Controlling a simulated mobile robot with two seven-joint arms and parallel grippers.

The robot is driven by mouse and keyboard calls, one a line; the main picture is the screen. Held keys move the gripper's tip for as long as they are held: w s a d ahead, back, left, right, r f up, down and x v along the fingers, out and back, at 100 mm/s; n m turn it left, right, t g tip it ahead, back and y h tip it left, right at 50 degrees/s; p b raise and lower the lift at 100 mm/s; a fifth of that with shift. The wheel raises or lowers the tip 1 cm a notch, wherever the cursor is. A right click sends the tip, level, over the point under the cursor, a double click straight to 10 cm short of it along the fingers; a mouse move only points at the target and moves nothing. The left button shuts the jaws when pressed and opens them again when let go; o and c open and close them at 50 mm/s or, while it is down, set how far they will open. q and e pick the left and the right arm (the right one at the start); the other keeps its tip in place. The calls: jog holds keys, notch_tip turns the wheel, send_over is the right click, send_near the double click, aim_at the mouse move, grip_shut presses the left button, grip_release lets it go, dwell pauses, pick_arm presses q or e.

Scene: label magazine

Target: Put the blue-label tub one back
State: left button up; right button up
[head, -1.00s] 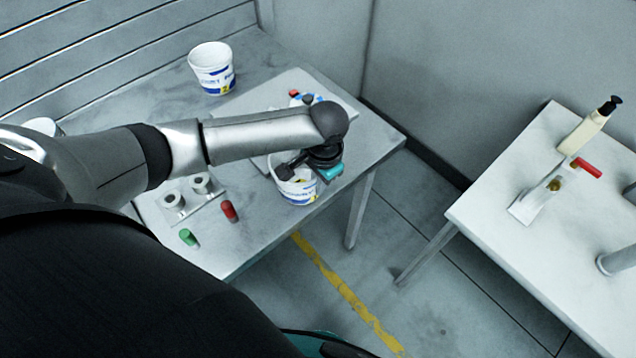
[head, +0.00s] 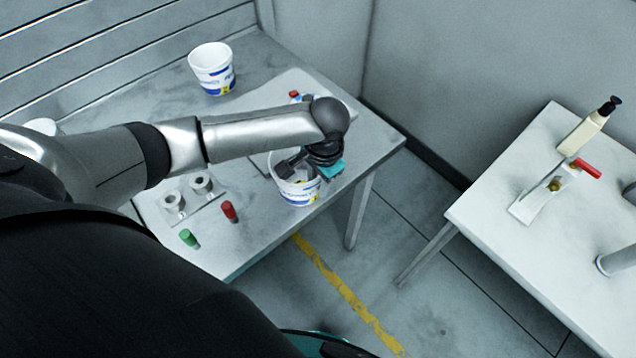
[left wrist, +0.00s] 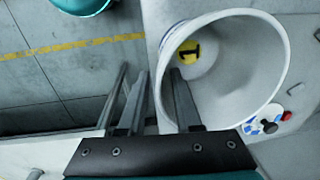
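A white tub with a blue and yellow label (head: 299,198) stands near the front edge of the grey table. A similar white tub with a blue and yellow label (head: 213,72) stands upright farther back, near the slatted wall. My left gripper (head: 303,171) is at the near tub's rim, its arm reaching over the table. In the left wrist view my left gripper (left wrist: 160,100) is open, with one finger inside the tub (left wrist: 240,60) and the other outside its wall. A yellow patch with a dark mark shows inside the tub. My right gripper is not in view.
A grey two-cup holder (head: 186,197), a red cylinder (head: 229,211) and a green cylinder (head: 188,238) are on the left of the table. A pale board (head: 280,92) with small coloured parts lies behind my forearm. A second table (head: 490,215) holds a pump bottle (head: 583,130).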

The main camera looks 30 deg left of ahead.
pick_arm(q)
notch_tip(320, 180, up, 11)
jog(key=d+p, duration=0.1)
jog(key=shift+s, duration=0.15)
